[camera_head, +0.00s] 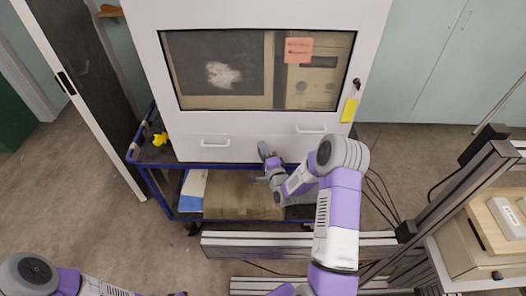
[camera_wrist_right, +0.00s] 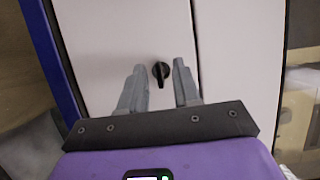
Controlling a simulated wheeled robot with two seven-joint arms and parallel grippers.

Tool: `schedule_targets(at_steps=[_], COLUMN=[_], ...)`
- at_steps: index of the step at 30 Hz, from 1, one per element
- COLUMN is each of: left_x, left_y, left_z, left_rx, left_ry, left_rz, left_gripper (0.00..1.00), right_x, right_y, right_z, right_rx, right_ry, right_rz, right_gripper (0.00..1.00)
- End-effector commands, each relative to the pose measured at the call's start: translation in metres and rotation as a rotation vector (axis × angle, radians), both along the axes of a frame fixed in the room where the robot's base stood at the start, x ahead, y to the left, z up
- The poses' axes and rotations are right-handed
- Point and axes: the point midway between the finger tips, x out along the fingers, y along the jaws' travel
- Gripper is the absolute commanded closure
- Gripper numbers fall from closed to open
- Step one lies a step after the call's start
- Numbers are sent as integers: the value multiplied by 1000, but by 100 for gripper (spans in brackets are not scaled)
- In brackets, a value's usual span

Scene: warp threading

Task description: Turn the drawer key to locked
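The drawer key (camera_wrist_right: 160,73) is a small black knob on the white front panel, just left of a panel seam in the right wrist view. Its longer part points downward in that view. My right gripper (camera_wrist_right: 158,82) is open, with one grey finger to each side of the key and no visible contact. In the head view my right gripper (camera_head: 268,163) is at the lower front of the white cabinet (camera_head: 235,145), and the key cannot be made out there. My left arm shows at the bottom left; its gripper is out of view.
The white cabinet has two drawer handles (camera_head: 215,142) (camera_head: 311,129) and a window with an orange note (camera_head: 298,50). It stands on a blue-framed cart (camera_head: 160,190) whose lower shelf holds a cardboard box (camera_head: 235,196). A yellow object (camera_head: 160,139) sits at the cart's left.

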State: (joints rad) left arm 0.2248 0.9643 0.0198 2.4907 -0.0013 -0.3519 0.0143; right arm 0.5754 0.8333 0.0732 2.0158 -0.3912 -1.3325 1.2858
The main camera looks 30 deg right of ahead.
Motion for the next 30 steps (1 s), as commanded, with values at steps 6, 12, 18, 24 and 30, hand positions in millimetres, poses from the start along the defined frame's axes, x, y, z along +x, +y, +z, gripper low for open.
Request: schedule_targets(at_steps=[6, 12, 18, 24, 30], left_x=[0, 0, 0, 0, 0], left_y=[0, 0, 0, 0, 0], left_z=[0, 0, 0, -2, -5], left_rx=[0, 0, 0, 0, 0], left_ry=[0, 0, 0, 0, 0], left_rz=[0, 0, 0, 0, 0], left_gripper=[57, 57, 57, 57, 57], right_x=[0, 0, 0, 0, 0], right_y=[0, 0, 1, 1, 2], right_z=[0, 0, 0, 0, 2], right_rx=[0, 0, -9, -62, -179], right_ry=[0, 0, 6, 38, 108], right_rz=[0, 1, 1, 3, 4], right_gripper=[88, 100, 100, 100, 100])
